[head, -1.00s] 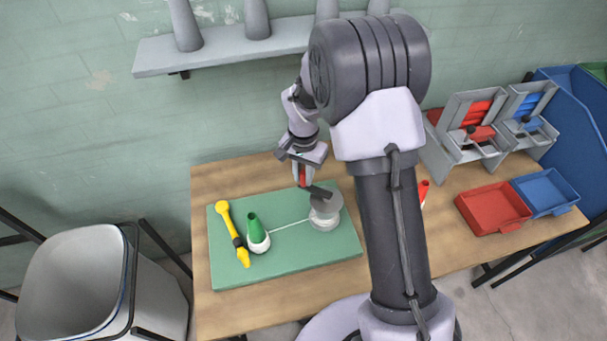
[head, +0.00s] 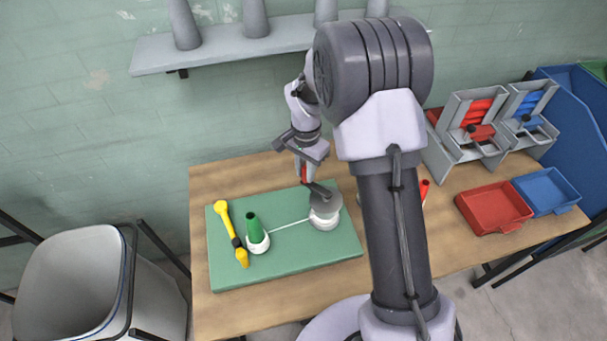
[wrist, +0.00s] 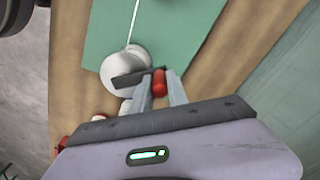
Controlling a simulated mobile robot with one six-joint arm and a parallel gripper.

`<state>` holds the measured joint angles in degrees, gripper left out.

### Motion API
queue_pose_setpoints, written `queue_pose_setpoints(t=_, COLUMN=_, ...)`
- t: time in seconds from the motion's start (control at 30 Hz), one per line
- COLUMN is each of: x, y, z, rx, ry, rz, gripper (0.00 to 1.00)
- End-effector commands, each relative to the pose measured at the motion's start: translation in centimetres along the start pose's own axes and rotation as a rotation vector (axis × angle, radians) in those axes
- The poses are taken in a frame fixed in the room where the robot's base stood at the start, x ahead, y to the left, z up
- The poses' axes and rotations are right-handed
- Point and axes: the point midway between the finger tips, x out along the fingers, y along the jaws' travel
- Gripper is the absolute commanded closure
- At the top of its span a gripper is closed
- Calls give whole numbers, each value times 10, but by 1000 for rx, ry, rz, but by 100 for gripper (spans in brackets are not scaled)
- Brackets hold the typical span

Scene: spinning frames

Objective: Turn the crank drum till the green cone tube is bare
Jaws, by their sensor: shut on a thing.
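The green cone tube (head: 254,226) stands on the left part of the green mat, with a white band of yarn round its lower part. A white thread (head: 288,225) runs from it to the crank drum (head: 325,212), a round drum with a grey top and white side. In the wrist view the drum (wrist: 124,70) has a dark crank arm (wrist: 131,80) leading to a red handle (wrist: 159,84). My gripper (head: 304,174) is over the drum's far side. In the wrist view my gripper (wrist: 160,88) has its two fingers shut on the red handle.
A yellow tool (head: 231,232) with a dark band lies left of the cone on the green mat (head: 285,267). A grey bin (head: 80,285) stands left of the table. Red (head: 493,208) and blue (head: 546,191) trays are at the right. A shelf with grey cones hangs behind.

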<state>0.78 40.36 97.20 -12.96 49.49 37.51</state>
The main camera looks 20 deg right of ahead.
Motion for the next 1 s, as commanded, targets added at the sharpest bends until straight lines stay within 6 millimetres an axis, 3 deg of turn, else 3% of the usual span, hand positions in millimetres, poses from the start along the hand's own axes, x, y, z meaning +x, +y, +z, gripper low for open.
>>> queue_pose_setpoints(t=0.57, x=1, y=10, z=-39, rx=541, ry=3, rz=-4, gripper=100)
queue_pose_setpoints(t=1.0, x=1, y=30, z=-60, rx=959, ry=2, rz=-4, gripper=100)
